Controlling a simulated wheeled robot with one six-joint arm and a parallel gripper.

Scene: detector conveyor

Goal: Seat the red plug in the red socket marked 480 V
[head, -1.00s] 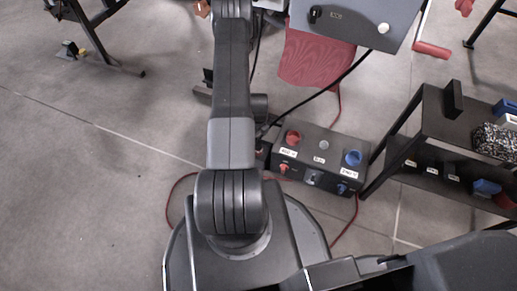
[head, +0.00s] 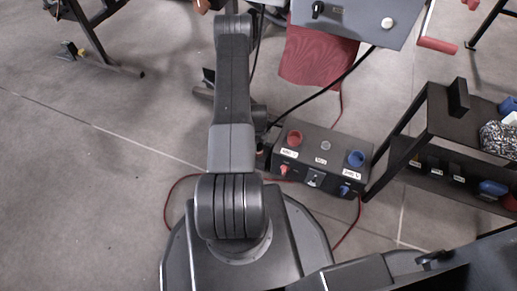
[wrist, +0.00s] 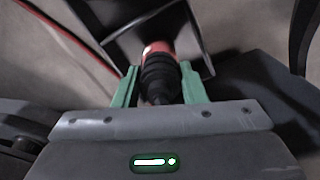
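The red plug (wrist: 160,72), with a black ribbed body and a red end pointing away, is between the green fingers of my gripper (wrist: 160,86) in the wrist view. The fingers look closed on its black body. The red socket (head: 294,138) is at the left on top of a black box in the head view, with a small white label below it that I cannot read clearly. My arm hides most of my gripper and the plug in the head view. In the wrist view, a dark framed shape lies behind the plug, and I cannot tell what it is.
The black box (head: 312,170) also bears a grey socket (head: 325,146) and a blue socket (head: 356,159), with knobs on its front. A dark shelf cart (head: 420,125) stands to its right. A black cable and red cords run nearby. A grey panel (head: 352,18) is above.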

